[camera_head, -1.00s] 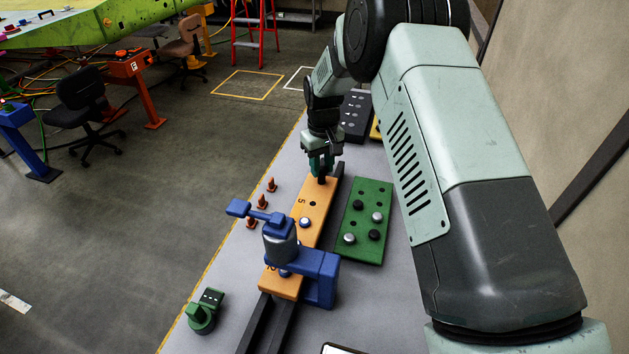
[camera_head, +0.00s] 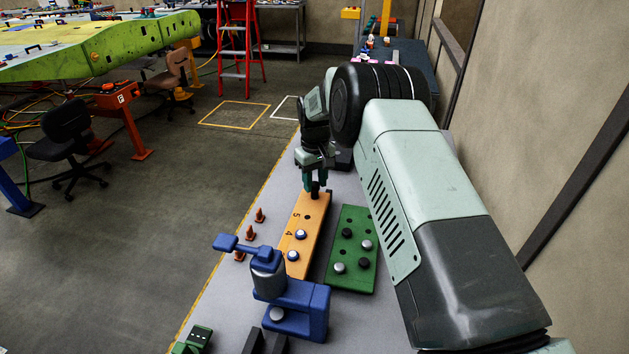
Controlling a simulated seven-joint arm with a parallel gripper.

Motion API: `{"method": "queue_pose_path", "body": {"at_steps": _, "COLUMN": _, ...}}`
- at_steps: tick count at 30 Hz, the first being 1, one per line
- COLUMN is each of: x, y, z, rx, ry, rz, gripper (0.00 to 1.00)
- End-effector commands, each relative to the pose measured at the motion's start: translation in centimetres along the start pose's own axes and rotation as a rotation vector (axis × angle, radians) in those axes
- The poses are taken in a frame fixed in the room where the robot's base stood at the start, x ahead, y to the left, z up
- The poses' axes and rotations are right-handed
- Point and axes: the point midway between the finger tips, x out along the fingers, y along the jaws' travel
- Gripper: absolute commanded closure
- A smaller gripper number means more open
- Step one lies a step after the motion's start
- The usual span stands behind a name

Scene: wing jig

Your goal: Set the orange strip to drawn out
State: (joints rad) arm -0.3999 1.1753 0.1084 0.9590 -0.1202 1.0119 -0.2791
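The orange strip (camera_head: 310,205) lies lengthwise on the table, with the printed numbers 5 and 4, a dark hole and two silver-topped blue buttons showing. A black knob (camera_head: 315,188) stands at its far end. My gripper (camera_head: 315,184) is over that end with its fingers closed around the knob. The blue clamp (camera_head: 307,302) with its lever (camera_head: 240,244) stands at the strip's near end. The clamp hides that end, so I cannot tell whether it is still inside the clamp.
A green board (camera_head: 352,273) with black and silver knobs lies close to the right of the strip. Small orange cones (camera_head: 250,233) stand along the left table edge. A green device (camera_head: 195,340) is at the near left. My arm fills the right side.

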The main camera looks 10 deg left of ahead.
Motion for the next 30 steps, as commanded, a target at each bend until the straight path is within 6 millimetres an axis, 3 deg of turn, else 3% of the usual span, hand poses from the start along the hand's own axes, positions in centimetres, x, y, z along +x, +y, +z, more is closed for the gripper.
{"method": "queue_pose_path", "body": {"at_steps": 1, "x": 0.0, "y": 0.0, "z": 0.0, "rx": 0.000, "ry": 0.000, "rz": 0.000, "gripper": 0.54}}
{"method": "queue_pose_path", "body": {"at_steps": 3, "x": 0.0, "y": 0.0, "z": 0.0, "rx": 0.000, "ry": 0.000, "rz": -0.001, "gripper": 0.43}}
{"method": "queue_pose_path", "body": {"at_steps": 14, "x": -0.5, "y": -0.1, "z": 0.0, "rx": 0.000, "ry": 0.001, "rz": -0.001, "gripper": 0.43}}
{"method": "queue_pose_path", "body": {"at_steps": 30, "x": -9.8, "y": -0.1, "z": -0.1, "rx": 0.000, "ry": 0.002, "rz": -0.001, "gripper": 0.43}}
